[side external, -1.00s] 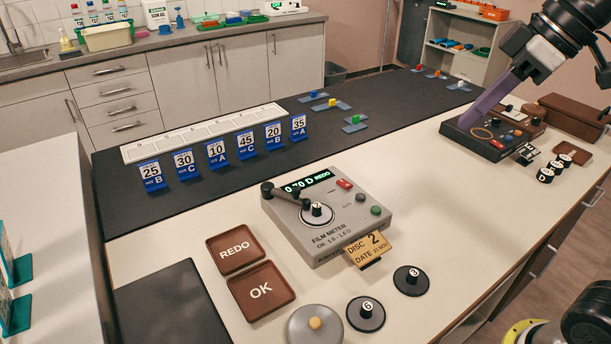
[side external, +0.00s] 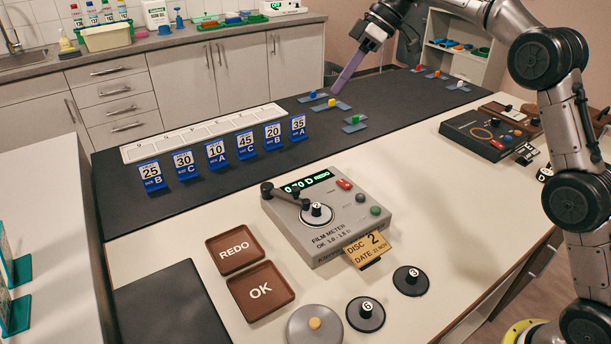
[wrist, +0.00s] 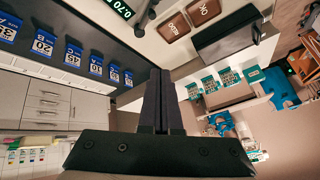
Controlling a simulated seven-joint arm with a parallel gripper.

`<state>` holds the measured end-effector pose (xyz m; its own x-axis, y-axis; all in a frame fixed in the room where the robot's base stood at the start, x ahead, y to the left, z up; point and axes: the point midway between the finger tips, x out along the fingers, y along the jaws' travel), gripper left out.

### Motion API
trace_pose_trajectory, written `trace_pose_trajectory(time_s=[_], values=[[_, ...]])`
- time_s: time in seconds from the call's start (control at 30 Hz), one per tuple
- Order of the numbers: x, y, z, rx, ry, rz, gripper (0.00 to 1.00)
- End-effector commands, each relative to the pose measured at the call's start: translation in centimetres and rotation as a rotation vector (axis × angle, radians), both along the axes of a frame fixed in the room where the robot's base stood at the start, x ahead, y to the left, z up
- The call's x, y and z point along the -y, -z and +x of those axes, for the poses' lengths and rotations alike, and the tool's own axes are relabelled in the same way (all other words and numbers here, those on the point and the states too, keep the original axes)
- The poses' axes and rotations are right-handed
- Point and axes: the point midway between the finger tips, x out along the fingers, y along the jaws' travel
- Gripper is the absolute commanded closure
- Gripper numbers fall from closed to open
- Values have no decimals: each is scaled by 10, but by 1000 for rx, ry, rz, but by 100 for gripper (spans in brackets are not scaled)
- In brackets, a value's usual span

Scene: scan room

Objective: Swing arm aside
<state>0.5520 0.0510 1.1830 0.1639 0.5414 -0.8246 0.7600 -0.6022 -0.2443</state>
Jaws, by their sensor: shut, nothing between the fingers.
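The grey film meter (side external: 330,225) stands on the white bench in the side view, its display reading 0.70 D REDO. Its dark swing arm (side external: 287,196) runs from a knob at the upper left across toward a small numbered black knob on a pale disc (side external: 317,214). I cannot tell whether the arm touches the disc. My gripper (side external: 336,87) is in the air over the back of the black mat, well up and right of the meter, its purple fingers together and empty. The wrist view also shows the closed fingers (wrist: 163,75).
Brown REDO (side external: 236,250) and OK (side external: 261,290) trays lie left of the meter. Black numbered discs (side external: 365,313) lie nearer. Blue number cards (side external: 246,143) stand in a row behind. Bare bench lies right of the meter.

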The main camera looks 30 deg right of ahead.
Motion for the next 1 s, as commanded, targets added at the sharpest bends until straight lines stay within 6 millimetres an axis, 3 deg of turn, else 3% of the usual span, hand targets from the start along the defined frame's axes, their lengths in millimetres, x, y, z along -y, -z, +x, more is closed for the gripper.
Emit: trace_pose_trajectory(time_s=[0.1, 0.23, 0.4, 0.5, 0.63, 1.0], values=[[7, 38, 27, -37, -2, 27, 100], [16, 80, 48, -79, 10, 47, 100], [26, 129, 59, -144, 24, 60, 100], [29, 147, 60, -174, 30, 65, 100], [31, 156, 60, -190, 35, 68, 100], [30, 158, 60, -190, 37, 67, 100]])
